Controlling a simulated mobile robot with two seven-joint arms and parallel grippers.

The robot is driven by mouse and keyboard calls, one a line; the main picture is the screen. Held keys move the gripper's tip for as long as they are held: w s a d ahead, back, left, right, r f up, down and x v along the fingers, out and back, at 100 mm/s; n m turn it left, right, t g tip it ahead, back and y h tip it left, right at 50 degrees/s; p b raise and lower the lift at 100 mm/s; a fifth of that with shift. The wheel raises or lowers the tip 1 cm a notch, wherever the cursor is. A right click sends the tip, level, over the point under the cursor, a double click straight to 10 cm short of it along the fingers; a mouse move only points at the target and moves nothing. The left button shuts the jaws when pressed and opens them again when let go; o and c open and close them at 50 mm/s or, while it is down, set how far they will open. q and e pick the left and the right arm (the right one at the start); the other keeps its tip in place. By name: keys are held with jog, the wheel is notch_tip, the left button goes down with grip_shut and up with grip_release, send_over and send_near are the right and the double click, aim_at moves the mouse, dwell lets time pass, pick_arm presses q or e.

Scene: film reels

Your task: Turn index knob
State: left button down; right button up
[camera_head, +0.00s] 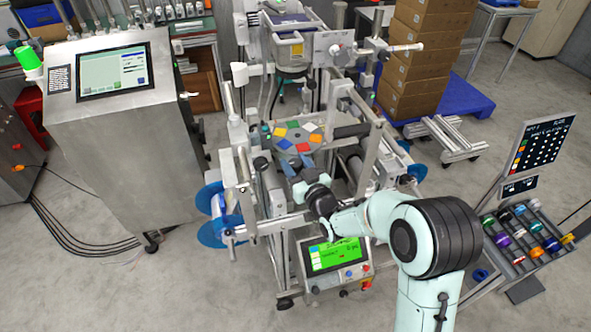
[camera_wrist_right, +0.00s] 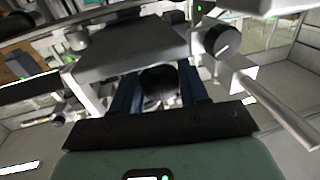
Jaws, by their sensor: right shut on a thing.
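The index knob (camera_wrist_right: 158,80) is a dark round knob, seen in the right wrist view between the two blue fingers of my right gripper (camera_wrist_right: 160,92). The gripper is shut on it. In the head view my right gripper (camera_head: 297,166) reaches in at the front of the machine, just below a grey disc (camera_head: 297,148) with several coloured patches. There the knob itself is hidden or too small to make out. My left gripper is not in view.
The machine frame (camera_head: 247,165) has bars and rollers close around my right gripper. A green-lit control panel (camera_head: 336,257) sits below my forearm. A rack of coloured spools (camera_head: 530,235) stands at the right. A steel cabinet with a screen (camera_head: 115,70) stands at the left.

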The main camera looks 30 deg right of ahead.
dwell(0.4)
jog(key=o, duration=0.9)
jog(key=shift+o, duration=0.2)
jog(key=s+b, duration=0.3)
jog(key=s, duration=1)
jog(key=shift+s+a, duration=0.15)
jog(key=shift+a, duration=0.15)
